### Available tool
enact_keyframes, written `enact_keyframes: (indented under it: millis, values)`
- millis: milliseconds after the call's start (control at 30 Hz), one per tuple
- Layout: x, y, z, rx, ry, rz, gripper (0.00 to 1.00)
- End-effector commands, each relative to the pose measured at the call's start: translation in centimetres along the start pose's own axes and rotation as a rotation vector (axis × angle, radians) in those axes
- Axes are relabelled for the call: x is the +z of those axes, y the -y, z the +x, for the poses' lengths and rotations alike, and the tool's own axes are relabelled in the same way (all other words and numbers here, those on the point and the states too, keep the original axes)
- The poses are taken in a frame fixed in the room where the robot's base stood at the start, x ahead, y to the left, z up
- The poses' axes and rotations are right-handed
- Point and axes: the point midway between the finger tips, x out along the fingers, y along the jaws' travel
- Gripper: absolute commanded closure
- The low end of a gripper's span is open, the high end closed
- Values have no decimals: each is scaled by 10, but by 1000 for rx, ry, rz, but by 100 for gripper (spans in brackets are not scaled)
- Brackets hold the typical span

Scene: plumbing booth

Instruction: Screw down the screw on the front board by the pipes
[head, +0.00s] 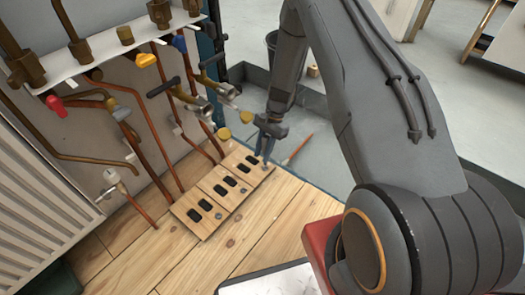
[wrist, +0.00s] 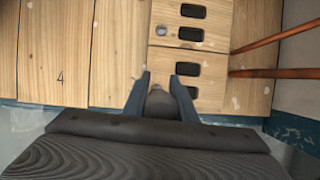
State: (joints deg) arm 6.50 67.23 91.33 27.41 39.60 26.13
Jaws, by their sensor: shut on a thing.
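The front board (head: 205,187) is a pale wooden panel with several black oblong slots, lying by the foot of the pipes. My gripper (head: 265,155) points down at the far right end of this board. In the wrist view my gripper (wrist: 160,80) has its two blue-grey fingers around a small grey rounded piece, the screw (wrist: 156,98), at the board's edge. The fingers hide most of it, so I cannot tell how far it stands out of the wood. A second grey screw head (wrist: 161,31) sits on the same board (wrist: 210,52) beside the slots.
Copper pipes (head: 153,103) with coloured valve handles rise close to the left of the board. A white radiator (head: 40,195) stands at the far left. Wooden planks (head: 262,232) lie in front. Grey floor is open at the right.

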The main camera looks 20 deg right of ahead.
Motion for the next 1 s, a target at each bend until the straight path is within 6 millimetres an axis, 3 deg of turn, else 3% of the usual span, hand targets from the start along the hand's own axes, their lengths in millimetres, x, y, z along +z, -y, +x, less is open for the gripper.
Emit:
enact_keyframes:
  millis: [533, 700, 1000]
  values:
    - [-14, 0, 34, -1, 1, 5, 100]
    - [-13, 3, 30, -123, 0, 299, 100]
    - [-16, 9, 30, -272, 0, 661, 100]
